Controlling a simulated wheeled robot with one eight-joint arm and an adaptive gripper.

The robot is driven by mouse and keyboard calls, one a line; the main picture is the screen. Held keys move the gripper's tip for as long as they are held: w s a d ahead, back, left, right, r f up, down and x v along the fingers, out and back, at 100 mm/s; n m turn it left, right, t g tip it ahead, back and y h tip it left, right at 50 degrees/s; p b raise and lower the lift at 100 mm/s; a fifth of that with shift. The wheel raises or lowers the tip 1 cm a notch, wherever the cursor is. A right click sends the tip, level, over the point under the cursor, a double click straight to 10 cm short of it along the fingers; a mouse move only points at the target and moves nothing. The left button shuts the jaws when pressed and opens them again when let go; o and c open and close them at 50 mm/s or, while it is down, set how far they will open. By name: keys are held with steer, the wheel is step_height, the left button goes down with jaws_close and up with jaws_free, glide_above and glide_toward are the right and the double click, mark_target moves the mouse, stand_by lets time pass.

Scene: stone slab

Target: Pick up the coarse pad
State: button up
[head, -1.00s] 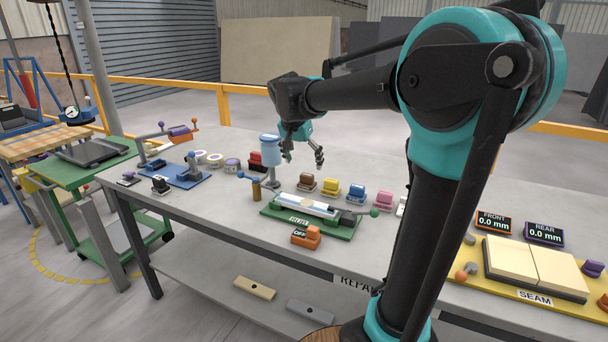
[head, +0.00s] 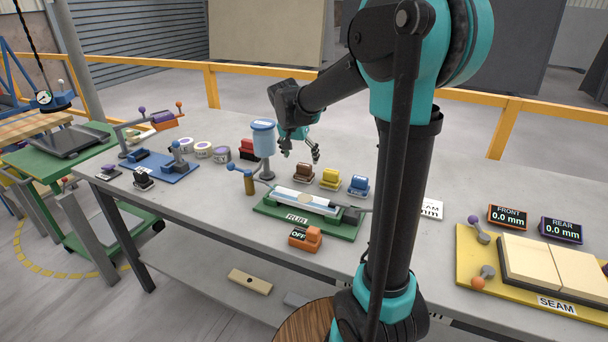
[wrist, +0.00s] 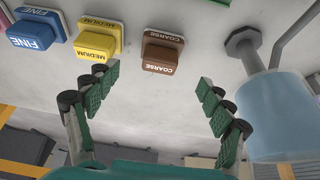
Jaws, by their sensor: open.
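The coarse pad (wrist: 161,57) is a brown block labelled COARSE, standing on the bench top; it also shows in the head view (head: 303,173), behind the green fixture. My gripper (wrist: 156,90) is open and empty. In the wrist view its green-padded fingers are spread wide, with the coarse pad beyond and between them, apart from both. In the head view my gripper (head: 301,154) hangs just above the coarse pad. The yellow medium pad (wrist: 98,40) and blue fine pad (wrist: 34,30) stand beside it in a row.
A light-blue container (wrist: 275,115) on a post stands close to one finger; it also shows in the head view (head: 263,140). The green RUB fixture (head: 325,226) lies in front of the pads. A yellow SEAM board (head: 476,282) is at the right.

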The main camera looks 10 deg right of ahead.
mark_target(303, 166)
steer(key=shift+x, duration=3.85)
steer(key=shift+c, duration=0.5)
steer(key=c, duration=1.2)
